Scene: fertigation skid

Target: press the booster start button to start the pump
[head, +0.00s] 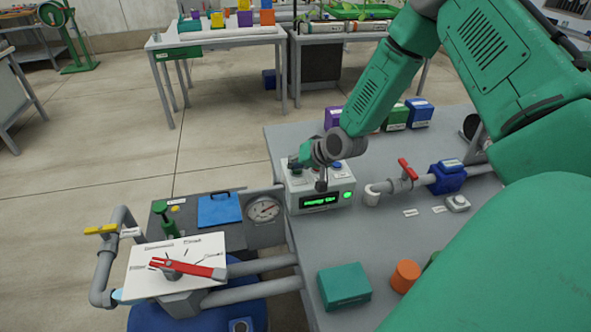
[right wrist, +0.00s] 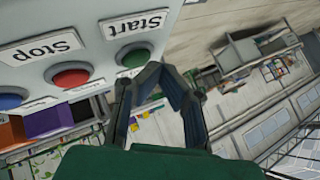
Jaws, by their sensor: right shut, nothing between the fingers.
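The grey control box (head: 322,203) stands on the grey bench, with a green-lit display (head: 320,201) on its front. In the right wrist view its white top carries a green button (right wrist: 133,55) labelled Start, a red button (right wrist: 72,75) labelled Stop and a blue button (right wrist: 10,98). My right gripper (head: 296,163) is over the left part of the box top. In the right wrist view its shut, empty fingertips (right wrist: 165,75) appear beside the green button; I cannot tell whether they touch it. In the head view the gripper hides the Start button. My left gripper is not in view.
A pipe with a red-handled valve (head: 407,169) runs right of the box. A teal block (head: 344,286) and an orange cylinder (head: 405,276) stand nearer on the bench. A round gauge (head: 264,210) and a red-lever plate (head: 150,257) are at left.

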